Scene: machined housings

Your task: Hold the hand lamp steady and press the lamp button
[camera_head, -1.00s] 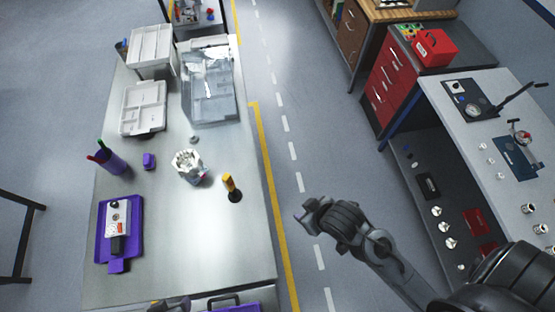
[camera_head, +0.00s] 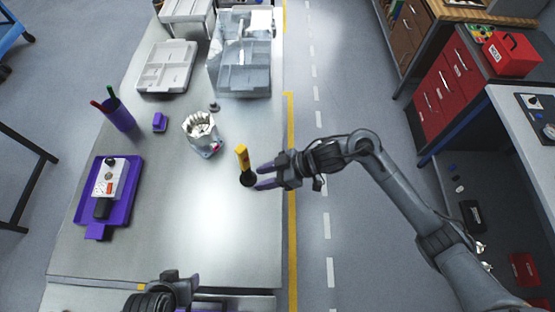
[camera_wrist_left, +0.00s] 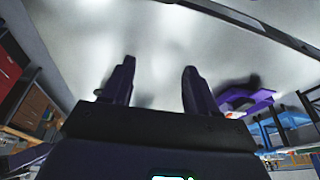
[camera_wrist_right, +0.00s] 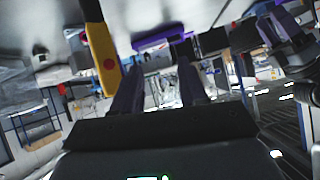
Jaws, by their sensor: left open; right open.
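The hand lamp (camera_head: 242,157) is yellow with a black round base and stands upright near the table's right edge. My right gripper (camera_head: 262,178) is open, its fingers pointing left close beside the lamp's lower part. In the right wrist view the lamp (camera_wrist_right: 103,55) is to the left of both fingers (camera_wrist_right: 159,75), not between them. A red button shows on its yellow face. Whether a finger touches the lamp I cannot tell. My left gripper (camera_head: 184,284) is at the table's front edge, apart from the lamp. In the left wrist view its fingers (camera_wrist_left: 159,75) are open and empty.
A purple tray (camera_head: 122,212) with a device lies at left, near a purple pen cup (camera_head: 121,119). Grey bins stand at the back. The table (camera_head: 205,235) in front of the lamp is clear.

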